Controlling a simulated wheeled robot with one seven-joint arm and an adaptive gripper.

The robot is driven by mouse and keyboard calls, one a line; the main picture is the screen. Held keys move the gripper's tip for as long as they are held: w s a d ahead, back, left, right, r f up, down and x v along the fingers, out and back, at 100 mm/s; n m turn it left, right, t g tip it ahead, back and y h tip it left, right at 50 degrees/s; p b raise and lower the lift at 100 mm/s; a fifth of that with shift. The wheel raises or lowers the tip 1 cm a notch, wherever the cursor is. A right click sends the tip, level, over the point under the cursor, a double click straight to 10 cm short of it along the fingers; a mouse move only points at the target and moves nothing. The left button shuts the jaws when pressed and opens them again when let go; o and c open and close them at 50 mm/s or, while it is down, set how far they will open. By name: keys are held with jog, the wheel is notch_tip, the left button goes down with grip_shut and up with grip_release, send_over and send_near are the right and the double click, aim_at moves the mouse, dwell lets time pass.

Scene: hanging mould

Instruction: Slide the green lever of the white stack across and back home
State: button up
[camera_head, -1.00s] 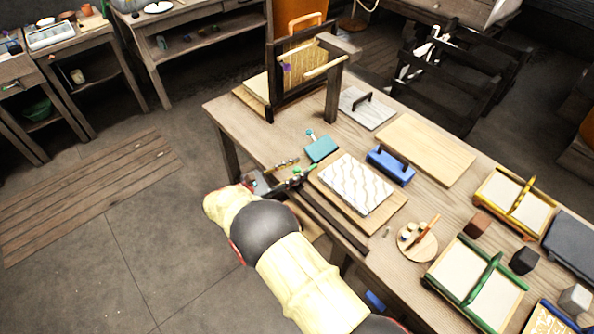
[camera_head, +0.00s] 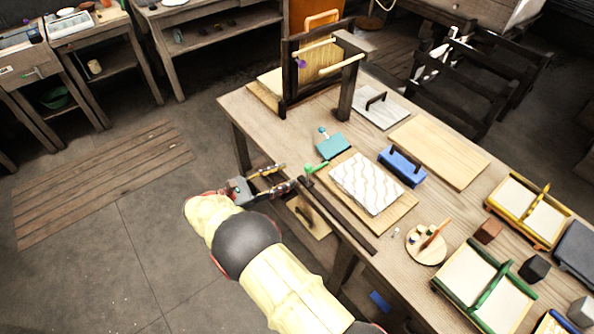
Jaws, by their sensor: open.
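The white stack (camera_head: 367,184) is a pale slab with wavy lines, lying on a light wooden board (camera_head: 399,216) near the table's front edge. The green lever (camera_head: 314,167) sticks out at the stack's left end, next to a dark rail. My gripper (camera_head: 289,176) is at the table's front edge, just left of the lever. Its two fingers are spread apart with nothing between them. A small gap shows between the fingertips and the green lever. The arm covers none of the stack.
A dark rail (camera_head: 341,218) runs along the table's front edge. A teal block (camera_head: 332,146) and a blue handled block (camera_head: 402,167) lie close behind the stack. A dark upright frame (camera_head: 289,72) stands at the back left.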

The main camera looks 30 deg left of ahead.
aim_at(305, 171)
jog(key=shift+v, duration=1.65)
jog(key=w+d+r+n+t+y+p, duration=0.2)
jog(key=d+r+n+y+p, duration=0.1)
jog(key=d+r+n+p, duration=0.15)
jog(key=f+n+y, duration=0.2)
jog(key=f+n, duration=0.1)
jog(key=d+f+n+y, duration=0.1)
jog(key=shift+w+f+n+t+y, duration=0.25)
jog(key=shift+w+f+t+y, duration=0.05)
jog(key=shift+w, duration=0.05)
jog(key=w, duration=0.2)
jog(key=w+d+b, duration=0.1)
jog(key=w, duration=0.1)
jog(key=w+b, duration=0.1)
jog(key=w, duration=0.2)
jog(key=shift+d, duration=0.3)
grip_shut()
